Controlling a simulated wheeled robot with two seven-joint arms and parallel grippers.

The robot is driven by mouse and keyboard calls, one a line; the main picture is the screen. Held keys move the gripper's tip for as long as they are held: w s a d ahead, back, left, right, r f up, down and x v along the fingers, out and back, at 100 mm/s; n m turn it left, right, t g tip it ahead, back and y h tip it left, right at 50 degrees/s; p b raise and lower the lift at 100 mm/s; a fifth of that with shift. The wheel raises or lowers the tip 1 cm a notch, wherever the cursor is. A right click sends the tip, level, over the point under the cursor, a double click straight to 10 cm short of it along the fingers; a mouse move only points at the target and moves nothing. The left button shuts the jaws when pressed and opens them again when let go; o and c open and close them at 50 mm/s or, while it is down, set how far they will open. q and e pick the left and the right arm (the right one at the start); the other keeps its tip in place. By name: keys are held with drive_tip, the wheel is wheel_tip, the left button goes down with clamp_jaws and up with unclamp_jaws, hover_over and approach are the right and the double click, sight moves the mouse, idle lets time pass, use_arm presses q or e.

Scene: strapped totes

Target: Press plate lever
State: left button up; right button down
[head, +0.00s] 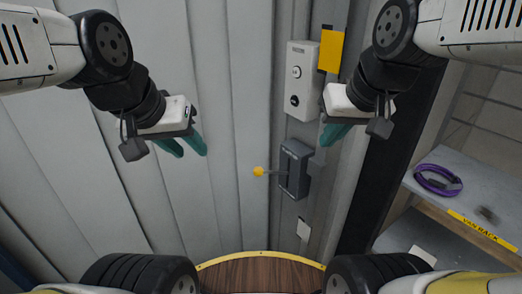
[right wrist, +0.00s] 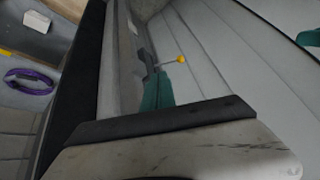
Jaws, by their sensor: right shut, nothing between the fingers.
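The lever is a thin rod with a yellow ball knob (head: 258,171), sticking out to the left from a dark grey wall box (head: 293,170) with a slot. The knob also shows in the right wrist view (right wrist: 181,59), just beyond my teal fingertips. My right gripper (head: 334,134) is shut and empty, above and to the right of the lever box in the head view, apart from the knob. My left gripper (head: 186,149) hangs in front of the ribbed wall, left of the lever, with its two teal fingers apart and nothing between them.
A pale control panel (head: 303,80) with round buttons is above the lever box, beside a yellow plate (head: 332,49). A shelf rack (head: 470,218) on the right holds a coiled purple strap (head: 438,180). A wooden round top (head: 262,275) is at the bottom.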

drive_tip(key=w+a+f+n+g, duration=0.1)
drive_tip(key=w+a+n, duration=0.1)
drive_tip(key=w, duration=0.5)
drive_tip(key=w+a+f+n+g, duration=0.1)
drive_tip(key=w+a, duration=0.2)
drive_tip(key=w, duration=0.3)
drive_tip(key=n+g, duration=0.3)
drive_tip(key=n, duration=0.1)
hover_over(261, 168)
drive_tip(key=w+d, duration=0.1)
drive_tip(key=d, duration=0.2)
drive_tip(key=s+d+x, duration=0.1)
drive_tip(key=d+x, duration=0.1)
drive_tip(key=x, duration=0.6)
drive_tip(key=shift+w+a+f, duration=0.15)
drive_tip(key=shift+a+f, duration=0.15)
drive_tip(key=shift+a, duration=0.1)
drive_tip(key=x, duration=1.2)
drive_tip(key=shift+s+a+f, duration=0.1)
drive_tip(key=shift+s+a, duration=0.05)
drive_tip(key=shift+s, duration=0.25)
drive_tip(key=shift+s+a+f, duration=0.1)
drive_tip(key=shift+s+f, duration=0.1)
drive_tip(key=shift+f, duration=0.5)
